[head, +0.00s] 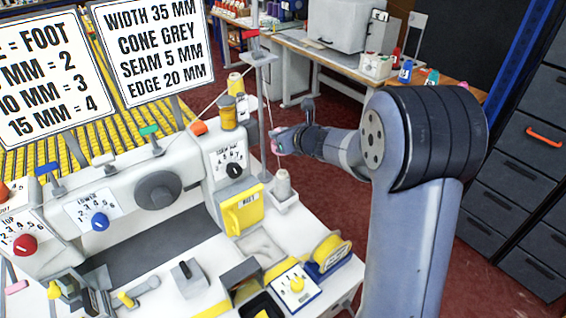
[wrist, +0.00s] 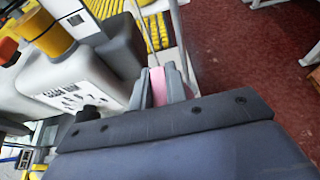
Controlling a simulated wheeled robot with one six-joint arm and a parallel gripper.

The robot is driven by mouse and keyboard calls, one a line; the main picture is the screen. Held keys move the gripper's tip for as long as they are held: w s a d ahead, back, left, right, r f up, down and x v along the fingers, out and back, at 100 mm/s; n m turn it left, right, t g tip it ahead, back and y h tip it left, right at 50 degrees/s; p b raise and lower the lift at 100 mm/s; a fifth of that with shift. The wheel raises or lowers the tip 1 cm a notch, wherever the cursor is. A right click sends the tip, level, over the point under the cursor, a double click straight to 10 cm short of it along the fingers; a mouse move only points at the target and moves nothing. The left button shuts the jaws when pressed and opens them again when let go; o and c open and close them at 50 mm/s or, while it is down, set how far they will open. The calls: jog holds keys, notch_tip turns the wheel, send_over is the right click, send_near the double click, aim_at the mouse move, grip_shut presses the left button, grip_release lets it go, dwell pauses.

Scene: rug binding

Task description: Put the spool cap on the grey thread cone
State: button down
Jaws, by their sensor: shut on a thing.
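My gripper (head: 278,141) is above the machine's right end, shut on a pink piece, which appears to be the spool cap. In the wrist view, the pink spool cap (wrist: 158,87) shows between the two grey fingers of my gripper (wrist: 161,84); its far side is hidden. The pale grey thread cone (head: 283,184) stands upright in a small white holder at the right of the machine. My gripper is above the cone and apart from it. I cannot make out the cone in the wrist view.
The white machine (head: 130,195) has a yellow plate (head: 243,208) beside the cone. A thin post (head: 265,90) with a red top rises close behind my gripper. A yellow spool (head: 228,113) stands on the machine. A tape dispenser (head: 328,254) sits in front.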

aim_at(280, 171)
notch_tip(280, 171, down, 9)
jog(key=shift+f, duration=0.15)
jog(key=shift+b, duration=0.3)
jog(key=shift+f+b, duration=0.3)
jog(key=shift+b, duration=0.15)
jog(key=shift+f+b, duration=0.3)
jog(key=shift+b, duration=0.1)
jog(key=c, duration=1.4)
grip_release()
jog(key=shift+r, duration=0.2)
